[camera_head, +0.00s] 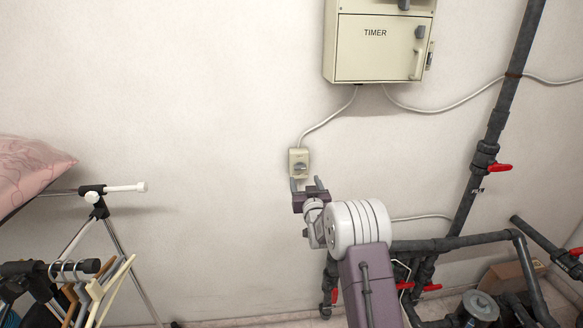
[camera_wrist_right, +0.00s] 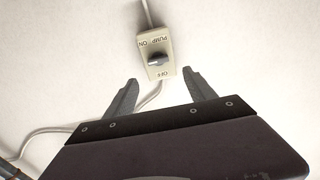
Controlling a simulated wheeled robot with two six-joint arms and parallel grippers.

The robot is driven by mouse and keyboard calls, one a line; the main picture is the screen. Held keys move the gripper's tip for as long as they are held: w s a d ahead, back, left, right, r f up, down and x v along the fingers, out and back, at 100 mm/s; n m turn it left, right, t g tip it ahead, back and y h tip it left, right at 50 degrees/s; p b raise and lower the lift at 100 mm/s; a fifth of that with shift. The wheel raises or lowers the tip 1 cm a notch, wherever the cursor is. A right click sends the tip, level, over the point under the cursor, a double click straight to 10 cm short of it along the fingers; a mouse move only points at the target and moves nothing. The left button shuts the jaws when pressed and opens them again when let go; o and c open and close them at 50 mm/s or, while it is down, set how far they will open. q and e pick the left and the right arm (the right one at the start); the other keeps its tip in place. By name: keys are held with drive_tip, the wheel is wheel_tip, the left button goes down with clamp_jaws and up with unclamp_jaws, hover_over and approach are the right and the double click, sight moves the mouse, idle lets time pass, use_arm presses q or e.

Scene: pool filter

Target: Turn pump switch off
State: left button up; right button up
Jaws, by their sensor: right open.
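The pump switch (camera_head: 299,162) is a small beige box on the wall with a rotary knob, below the timer box. In the right wrist view the pump switch (camera_wrist_right: 155,58) shows a dark knob (camera_wrist_right: 157,59) and the labels "PUMP", "ON" and "OFF", appearing upside down. My right gripper (camera_head: 305,184) is just below the switch in the head view. Its two fingers (camera_wrist_right: 158,90) are spread apart and empty, with the switch beyond and between their tips. They look apart from the knob. My left gripper is not in view.
A beige timer box (camera_head: 375,48) hangs above, with a cable down to the switch. Dark pipes with red valve handles (camera_head: 498,167) stand on the right. A clothes rack (camera_head: 98,200) with hangers and a pink cushion (camera_head: 32,170) are on the left. The wall around the switch is clear.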

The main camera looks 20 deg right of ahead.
sight(301, 168)
drive_tip(key=p+x, duration=0.2)
drive_tip(key=x, duration=0.6)
drive_tip(key=shift+w+p, duration=0.1)
drive_tip(key=shift+p, duration=0.25)
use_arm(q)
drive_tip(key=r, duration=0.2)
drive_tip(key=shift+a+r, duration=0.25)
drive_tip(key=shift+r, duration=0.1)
use_arm(e)
drive_tip(key=shift+w+d, duration=0.2)
drive_tip(key=shift+w, duration=0.05)
drive_tip(key=shift+f, duration=0.1)
